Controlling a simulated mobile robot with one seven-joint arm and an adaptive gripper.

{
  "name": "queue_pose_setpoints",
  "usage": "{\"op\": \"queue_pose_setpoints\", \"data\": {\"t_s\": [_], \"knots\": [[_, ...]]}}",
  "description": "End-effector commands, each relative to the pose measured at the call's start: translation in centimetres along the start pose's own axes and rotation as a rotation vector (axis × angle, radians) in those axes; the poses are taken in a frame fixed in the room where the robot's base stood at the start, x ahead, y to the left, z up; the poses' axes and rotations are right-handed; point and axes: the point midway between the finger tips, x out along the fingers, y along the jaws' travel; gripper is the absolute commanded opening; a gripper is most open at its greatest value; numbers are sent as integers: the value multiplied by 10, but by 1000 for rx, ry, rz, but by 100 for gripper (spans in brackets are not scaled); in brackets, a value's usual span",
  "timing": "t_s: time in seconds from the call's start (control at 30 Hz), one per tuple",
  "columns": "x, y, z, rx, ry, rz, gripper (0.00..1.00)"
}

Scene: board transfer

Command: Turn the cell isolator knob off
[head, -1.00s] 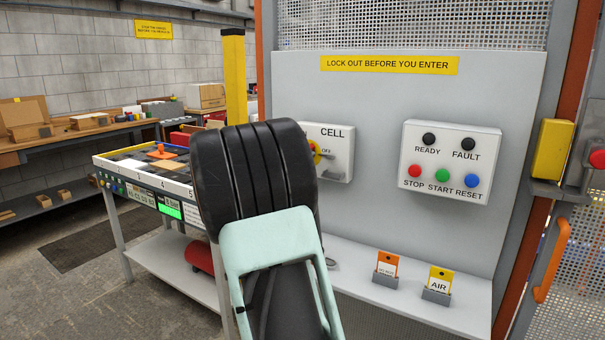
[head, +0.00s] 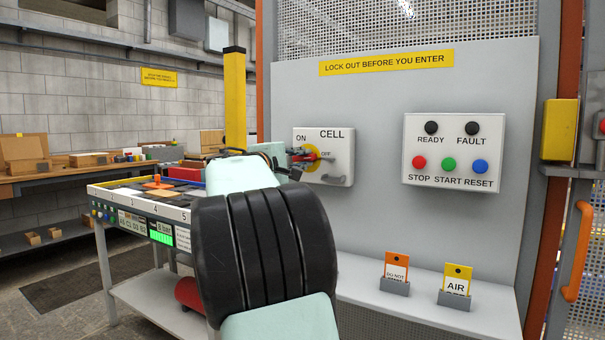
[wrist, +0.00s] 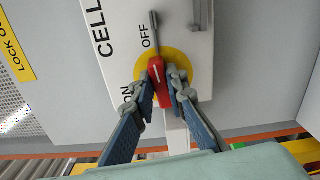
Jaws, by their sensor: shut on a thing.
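The isolator knob is a red handle on a yellow disc; it shows in the wrist view (wrist: 157,72) and partly in the head view (head: 311,154). It sits on the white CELL box (head: 340,140), marked ON at upper left and OFF to the right. My gripper (wrist: 164,95) has its two blue-grey fingers on either side of the red handle, shut on it. In the head view my gripper (head: 303,160) reaches the knob from the left and covers part of it. The exact mark the knob points to is hard to tell.
A grey rod (wrist: 154,32) stands by the OFF mark. The button box (head: 451,152) is to the right on the same panel. Below, a shelf holds an orange tag (head: 396,268) and a yellow AIR tag (head: 457,280). A worktable (head: 135,210) stands left of the panel.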

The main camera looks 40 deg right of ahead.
Motion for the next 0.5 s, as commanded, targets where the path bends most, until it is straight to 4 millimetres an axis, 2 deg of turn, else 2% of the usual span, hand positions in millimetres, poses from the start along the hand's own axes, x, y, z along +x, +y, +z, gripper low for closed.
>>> {"op": "queue_pose_setpoints", "data": {"t_s": [0.03, 0.5], "knots": [[0, -5, -1, 26, 0, 0, 0], [0, -2, 0, 138, -1, -1, 0]]}}
